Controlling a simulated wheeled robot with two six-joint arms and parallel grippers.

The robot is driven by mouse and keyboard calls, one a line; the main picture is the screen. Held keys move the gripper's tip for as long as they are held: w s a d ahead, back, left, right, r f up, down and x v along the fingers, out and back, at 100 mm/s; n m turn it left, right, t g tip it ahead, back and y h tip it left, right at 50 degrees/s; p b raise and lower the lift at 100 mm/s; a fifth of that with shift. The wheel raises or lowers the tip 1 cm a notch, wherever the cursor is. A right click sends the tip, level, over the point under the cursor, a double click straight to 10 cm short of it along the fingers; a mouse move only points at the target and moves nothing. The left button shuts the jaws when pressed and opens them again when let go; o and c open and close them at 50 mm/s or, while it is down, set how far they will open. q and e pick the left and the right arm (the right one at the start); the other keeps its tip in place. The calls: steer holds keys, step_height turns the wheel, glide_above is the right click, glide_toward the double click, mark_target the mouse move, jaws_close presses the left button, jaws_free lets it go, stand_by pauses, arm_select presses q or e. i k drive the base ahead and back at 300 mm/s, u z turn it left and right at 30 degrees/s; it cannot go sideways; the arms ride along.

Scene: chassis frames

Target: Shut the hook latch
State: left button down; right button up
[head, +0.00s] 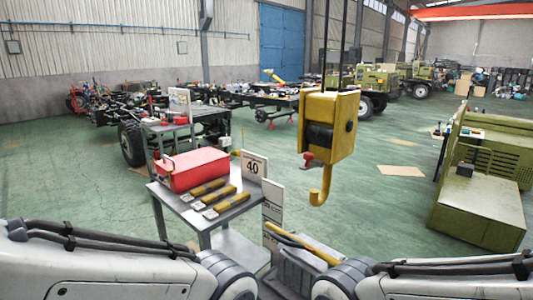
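A yellow crane hook block (329,125) hangs from dark cables in the middle of the head view. Its yellow hook (320,189) curves below it, with the opening toward the left. A small red piece (309,158), which may be the latch, sits at the block's lower left, above the hook's opening. I cannot tell how it is attached. My two white arms come in along the bottom edge, left and right. Neither gripper shows in this view, and neither arm reaches the hook.
A metal cart (213,213) stands left of the hook, bearing a red toolbox (193,169), several yellow-handled tools and a sign reading 40 (254,168). A green metal cabinet (480,209) stands at the right. Green floor (372,222) is open between hook and cabinet.

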mark_target(308, 157)
steer(key=z, duration=0.1)
steer(key=i, duration=0.9)
steer(key=z, duration=0.55)
